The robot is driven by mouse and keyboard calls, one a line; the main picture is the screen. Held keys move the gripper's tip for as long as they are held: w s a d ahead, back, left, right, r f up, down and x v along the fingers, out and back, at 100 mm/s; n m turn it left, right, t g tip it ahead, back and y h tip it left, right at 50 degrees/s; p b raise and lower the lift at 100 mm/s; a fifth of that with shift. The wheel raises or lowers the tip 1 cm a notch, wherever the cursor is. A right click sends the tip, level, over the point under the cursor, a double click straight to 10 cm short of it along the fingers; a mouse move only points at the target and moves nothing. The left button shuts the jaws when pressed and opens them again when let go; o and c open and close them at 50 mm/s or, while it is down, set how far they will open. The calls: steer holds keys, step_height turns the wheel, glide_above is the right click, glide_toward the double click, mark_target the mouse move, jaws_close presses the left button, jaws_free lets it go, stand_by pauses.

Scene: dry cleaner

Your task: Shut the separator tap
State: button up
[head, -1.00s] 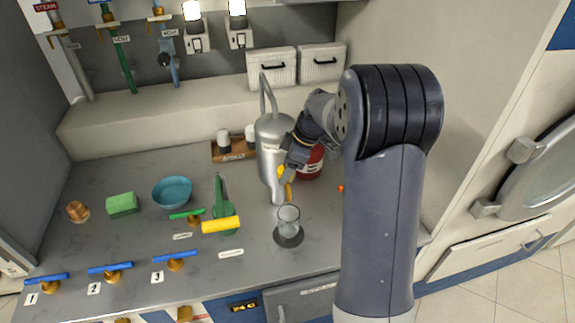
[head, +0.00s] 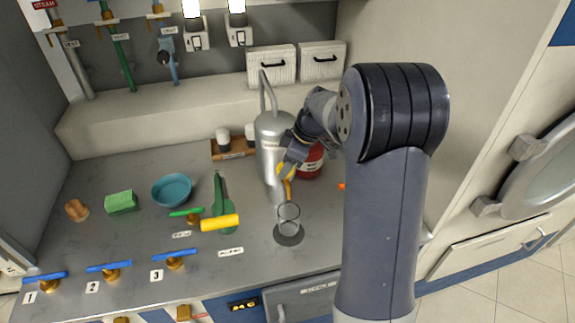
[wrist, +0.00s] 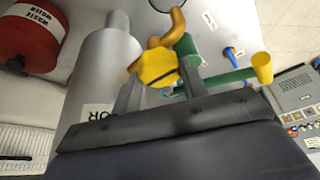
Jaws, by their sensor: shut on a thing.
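The separator (head: 270,150) is a silver upright cylinder with a bent pipe on top, standing on the grey counter. Its tap has a yellow handle (wrist: 155,67) and a curved brass spout (wrist: 172,28), which also shows low on the separator's front in the head view (head: 288,188). My gripper (wrist: 160,84) is shut on the yellow handle, with a finger on either side of it. In the head view my gripper (head: 287,166) is at the separator's right front, partly hiding the tap. A clear glass (head: 289,214) stands below the spout on a dark round spot.
A red waste can (head: 310,160) stands close behind my gripper. A green tool with a yellow handle (head: 220,222) lies left of the glass. A blue bowl (head: 172,189), a green sponge (head: 121,202) and blue-handled valves (head: 175,256) are farther left.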

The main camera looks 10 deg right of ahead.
steer(key=m+b, duration=0.1)
steer(key=m+t+b, duration=0.1)
steer(key=m, duration=0.1)
steer(key=shift+s+a+f+h, duration=0.1)
steer(key=shift+f+h, duration=0.1)
steer(key=shift+h, duration=0.1)
steer(key=m, duration=0.2)
steer(key=m+t+h+b, duration=0.1)
steer(key=m, duration=0.1)
steer(key=shift+s+a+r+m+h+b, duration=0.1)
steer(key=shift+r+m+h+b, duration=0.05)
steer(key=shift+m+h+b, duration=0.15)
steer(key=m+h, duration=0.1)
steer(key=m, duration=0.1)
steer(key=m+h, duration=0.1)
steer(key=m, duration=0.2)
steer(key=shift+a+t, duration=0.15)
steer(key=shift+t, duration=0.15)
steer(key=shift+m+h+b, duration=0.65)
steer(key=shift+m+h, duration=0.05)
steer(key=shift+m, duration=1.5)
steer(key=o, duration=1)
steer(key=shift+c, duration=0.2)
steer(key=v, duration=1.1)
steer(key=shift+w+b, duration=0.3)
steer(key=shift+b, duration=0.1)
